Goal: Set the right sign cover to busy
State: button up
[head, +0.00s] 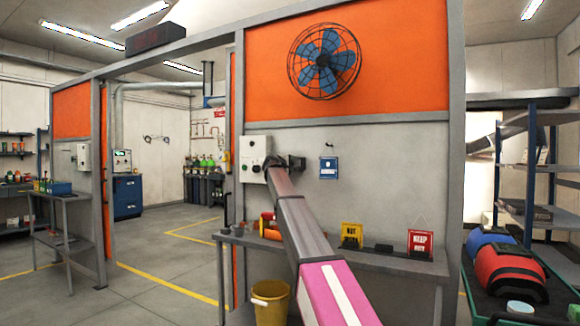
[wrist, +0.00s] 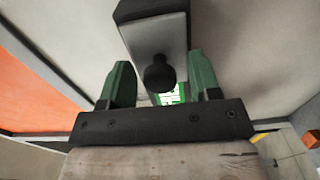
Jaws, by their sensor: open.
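In the wrist view a grey cover plate with a black upper end (wrist: 158,35) carries a round black knob (wrist: 158,75). Part of a green sign face with white marks (wrist: 172,96) shows just beyond the knob, its wording unreadable. My gripper (wrist: 160,70) is open, its two green fingers on either side of the knob with gaps. In the head view my gripper (head: 285,163) is at the grey wall, right of a pale control box (head: 253,160). It hides the sign and cover there.
A blue sign (head: 328,168) hangs right of my gripper. Below, a grey shelf (head: 385,262) bears a yellow sign (head: 352,235) and a red sign (head: 420,243). A yellow bucket (head: 270,302) stands beneath. An open doorway with clear floor (head: 165,250) lies left.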

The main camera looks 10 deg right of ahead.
grip_shut()
jog(key=w+a, duration=0.5)
jog(key=a, duration=0.2)
jog(key=shift+w, duration=0.15)
grip_release()
jog(key=shift+a, duration=0.15)
jog(key=v, duration=1)
jog(key=shift+s+a, duration=0.15)
jog(key=shift+s, duration=0.15)
